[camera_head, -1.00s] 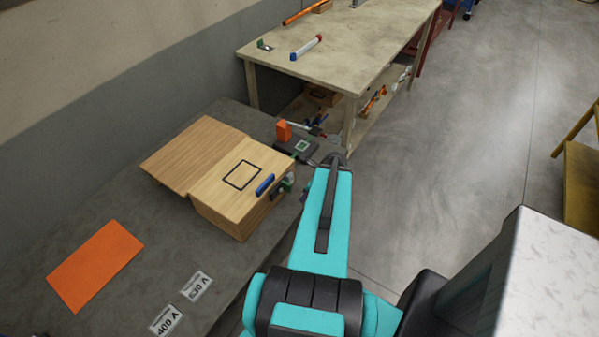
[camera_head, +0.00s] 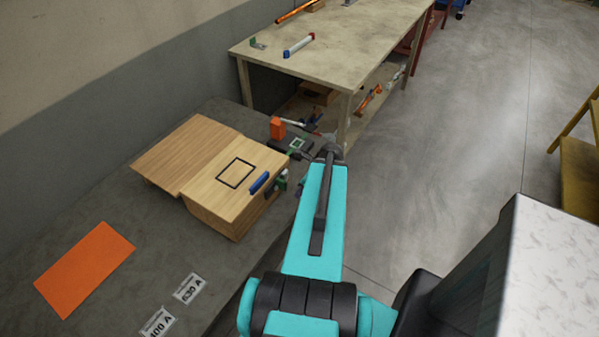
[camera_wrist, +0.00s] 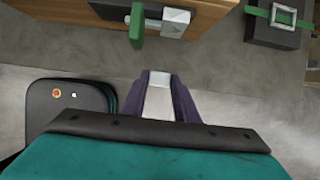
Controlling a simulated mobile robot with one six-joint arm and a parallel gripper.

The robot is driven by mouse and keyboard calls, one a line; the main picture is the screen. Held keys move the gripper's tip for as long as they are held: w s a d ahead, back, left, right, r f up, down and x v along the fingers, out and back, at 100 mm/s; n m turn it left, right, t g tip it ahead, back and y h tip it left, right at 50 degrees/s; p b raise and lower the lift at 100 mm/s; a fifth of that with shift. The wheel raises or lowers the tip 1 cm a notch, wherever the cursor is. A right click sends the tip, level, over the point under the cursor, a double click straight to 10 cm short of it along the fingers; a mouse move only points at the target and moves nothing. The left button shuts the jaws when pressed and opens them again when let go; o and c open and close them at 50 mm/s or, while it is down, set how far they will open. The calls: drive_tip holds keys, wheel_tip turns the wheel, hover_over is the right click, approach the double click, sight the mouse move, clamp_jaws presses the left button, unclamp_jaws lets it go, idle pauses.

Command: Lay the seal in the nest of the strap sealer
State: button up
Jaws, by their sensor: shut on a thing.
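My gripper (camera_wrist: 172,85) has its dark purple fingers closed around a pale silvery piece (camera_wrist: 159,102), which appears to be the seal. In the head view my arm hides the fingertips and the piece. A dark block (camera_wrist: 272,32) with a green band and a silver square frame (camera_wrist: 283,14) is at the top right of the wrist view, apart from the gripper. It looks like the strap sealer with its nest. In the head view this dark block (camera_head: 284,144) lies beyond the wooden box, just left of my wrist, near an orange block (camera_head: 277,128).
A wooden box (camera_head: 225,210) with a blue handle (camera_head: 259,182) stands on the grey bench. A green handle (camera_wrist: 137,24) and grey latch (camera_wrist: 168,22) stick out from its side. An orange sheet (camera_head: 85,270) lies front left. Another table (camera_head: 345,45) stands beyond; open floor is right.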

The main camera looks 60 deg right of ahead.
drive_tip(key=shift+w+d+f+b, duration=0.3)
drive_tip(key=shift+w+d+b, duration=0.3)
drive_tip(key=shift+b, duration=3.2)
drive_tip(key=w+d+b, duration=0.1)
drive_tip(key=d+b, duration=0.1)
drive_tip(key=b, duration=0.3)
drive_tip(key=shift+w+d+f+b, duration=0.1)
drive_tip(key=shift+w+b, duration=0.1)
drive_tip(key=shift+b, duration=0.2)
drive_tip(key=shift+w+d+r, duration=0.2)
drive_tip(key=shift+w+d, duration=0.05)
drive_tip(key=shift+d, duration=0.05)
drive_tip(key=shift+w+d+f+p, duration=0.15)
drive_tip(key=shift+w+d+p, duration=0.2)
drive_tip(key=shift+w+d, duration=0.8)
drive_tip(key=shift+w+d+f+p, duration=0.25)
drive_tip(key=shift+w+d, duration=0.55)
drive_tip(key=shift+d, duration=0.7)
drive_tip(key=shift+w+d+f+p, duration=0.1)
drive_tip(key=shift+w+d+p, duration=0.3)
drive_tip(key=shift+w+d, duration=0.75)
drive_tip(key=shift+s+d, duration=0.15)
drive_tip(key=shift+f, duration=0.1)
drive_tip(key=shift+f+p, duration=0.35)
drive_tip(key=shift+f, duration=1.3)
drive_tip(key=shift+f, duration=0.1)
